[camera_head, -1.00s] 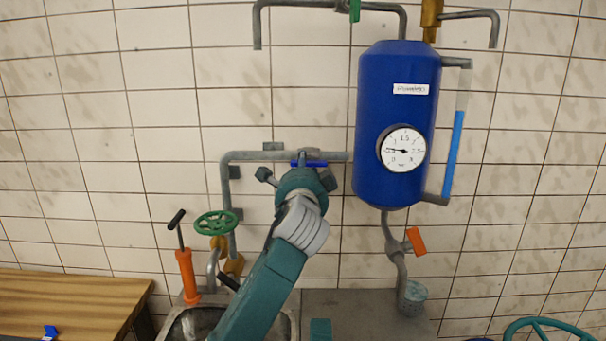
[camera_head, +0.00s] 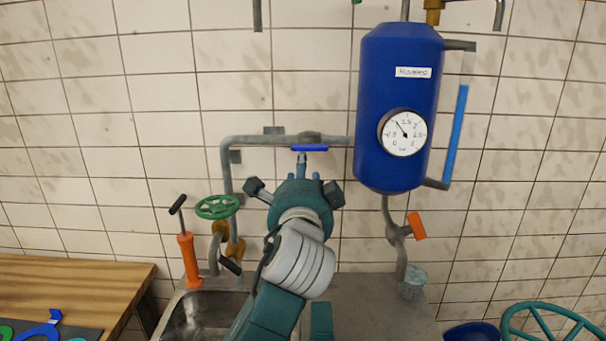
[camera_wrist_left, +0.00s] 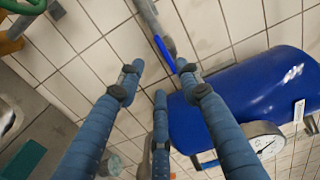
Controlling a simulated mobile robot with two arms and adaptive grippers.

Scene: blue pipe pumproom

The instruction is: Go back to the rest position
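My left gripper (camera_head: 302,184) is in front of the wall pipe, below a valve with a blue handle (camera_head: 309,148). The handle lies level along the pipe (camera_head: 260,141). In the left wrist view the gripper (camera_wrist_left: 160,75) has its blue fingers spread with nothing between them. The blue handle also shows there (camera_wrist_left: 165,53), beyond the fingertips and apparently apart from them. My right gripper is not in view.
A blue tank (camera_head: 398,95) with a dial gauge (camera_head: 402,132) hangs right of the gripper. Below are a metal sink (camera_head: 195,315), an orange pump (camera_head: 188,260), a green handwheel (camera_head: 217,207) and an orange valve handle (camera_head: 416,226). A wooden table (camera_head: 80,275) stands left.

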